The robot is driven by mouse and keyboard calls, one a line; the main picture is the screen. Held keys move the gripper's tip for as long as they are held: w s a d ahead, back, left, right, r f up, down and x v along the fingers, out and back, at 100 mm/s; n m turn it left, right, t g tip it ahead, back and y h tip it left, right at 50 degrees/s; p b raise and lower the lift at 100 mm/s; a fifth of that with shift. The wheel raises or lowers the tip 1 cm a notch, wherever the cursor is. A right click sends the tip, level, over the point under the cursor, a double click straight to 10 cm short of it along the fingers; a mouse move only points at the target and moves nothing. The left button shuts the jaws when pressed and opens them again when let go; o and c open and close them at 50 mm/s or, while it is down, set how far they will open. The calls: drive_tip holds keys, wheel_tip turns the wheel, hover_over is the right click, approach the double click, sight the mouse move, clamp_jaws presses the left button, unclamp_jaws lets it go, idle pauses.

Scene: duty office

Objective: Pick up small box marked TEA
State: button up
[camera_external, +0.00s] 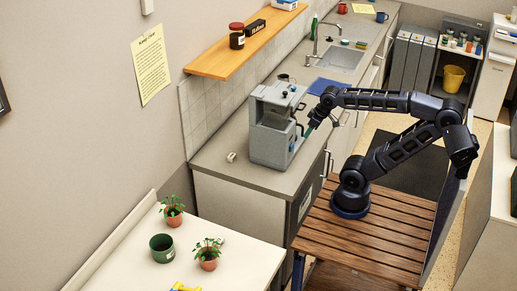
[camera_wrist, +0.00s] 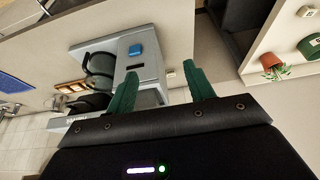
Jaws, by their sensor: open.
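My gripper (camera_external: 308,132) has green fingers and hangs just right of the grey coffee machine (camera_external: 268,148), above the counter's front edge. In the wrist view my gripper (camera_wrist: 160,69) is open, with nothing between its fingers. No TEA lettering is readable in either view. A small pale box-like item (camera_external: 231,157) lies on the counter left of the machine, too small to read. A small pale item (camera_wrist: 171,74) also shows beyond the fingers in the wrist view.
The coffee machine (camera_wrist: 110,70) fills the left of the wrist view. The sink (camera_external: 340,60) is farther back on the counter. A white table (camera_external: 140,275) at front left bears potted plants (camera_external: 172,211) and a green pot (camera_external: 162,248). The counter left of the machine is mostly clear.

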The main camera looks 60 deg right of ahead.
drive_tip(key=w+a+r+n+g, duration=0.15)
drive_tip(key=w+a+n, duration=0.25)
drive_tip(key=w+a, duration=0.55)
drive_tip(key=n+g, duration=0.3)
drive_tip(key=n, duration=1)
hover_over(219, 240)
wheel_tip(219, 240, down, 20)
wheel_tip(219, 240, down, 10)
drive_tip(key=shift+a+f, duration=0.1)
drive_tip(key=shift+f, duration=0.05)
drive_tip(key=c, duration=1)
